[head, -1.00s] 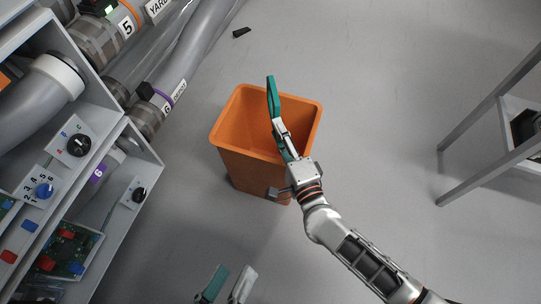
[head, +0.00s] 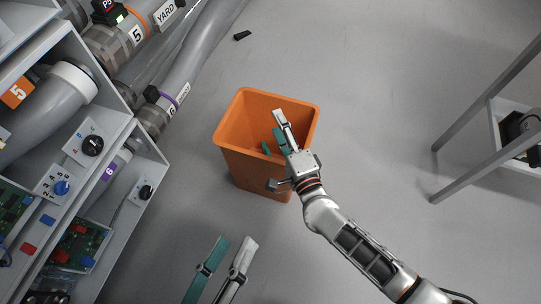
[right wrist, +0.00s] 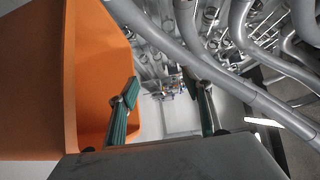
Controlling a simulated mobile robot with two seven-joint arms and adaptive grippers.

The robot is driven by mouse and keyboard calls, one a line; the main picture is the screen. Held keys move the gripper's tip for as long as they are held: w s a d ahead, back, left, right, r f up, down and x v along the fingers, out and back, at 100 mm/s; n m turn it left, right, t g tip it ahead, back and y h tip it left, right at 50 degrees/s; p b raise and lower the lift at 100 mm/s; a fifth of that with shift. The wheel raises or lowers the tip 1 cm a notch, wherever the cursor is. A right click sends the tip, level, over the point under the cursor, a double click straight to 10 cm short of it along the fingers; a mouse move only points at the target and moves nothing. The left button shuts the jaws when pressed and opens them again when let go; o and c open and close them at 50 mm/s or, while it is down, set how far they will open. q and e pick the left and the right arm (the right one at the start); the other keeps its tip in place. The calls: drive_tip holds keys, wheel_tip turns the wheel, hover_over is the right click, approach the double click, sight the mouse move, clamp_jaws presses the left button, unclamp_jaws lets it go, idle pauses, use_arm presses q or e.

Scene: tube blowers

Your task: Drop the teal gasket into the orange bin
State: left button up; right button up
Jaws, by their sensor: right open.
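The orange bin (head: 245,165) stands on the grey floor in the middle of the head view, and its wall (right wrist: 85,90) fills the left of the right wrist view. A small teal piece, which looks like the teal gasket (head: 265,148), shows inside the bin, partly hidden by the bin's shadow and my gripper. My right gripper (head: 279,122) is over the bin opening; in the right wrist view its teal-padded fingers (right wrist: 160,88) are apart with nothing between them. My left gripper (head: 236,243) is at the bottom of the head view, its fingers apart and empty.
A grey cabinet (head: 150,158) with knobs, circuit boards and large pipes (head: 185,75) lines the left. A grey metal stand (head: 468,152) is at the right. A small dark object (head: 242,36) lies on the floor behind the bin. The floor between is clear.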

use_arm(q)
drive_tip(key=w+r+t+p, duration=0.1)
drive_tip(key=r+p, duration=0.3)
drive_tip(key=r, duration=0.5)
drive_tip(key=w+r+m+t+h+p, duration=0.1)
drive_tip(key=r+p, duration=0.3)
drive_tip(key=r, duration=0.6)
drive_tip(key=shift+w+t+p, duration=0.3)
drive_tip(key=shift+w+t, duration=0.45)
drive_tip(key=shift+t, duration=0.05)
use_arm(e)
drive_tip(key=w+r+t, duration=0.1)
drive_tip(key=w+r, duration=0.1)
drive_tip(key=r, duration=1.1)
drive_tip(key=w+r+n+t+y, duration=0.1)
drive_tip(key=w+r, duration=0.2)
drive_tip(key=r, duration=1.1)
drive_tip(key=shift+t, duration=0.3)
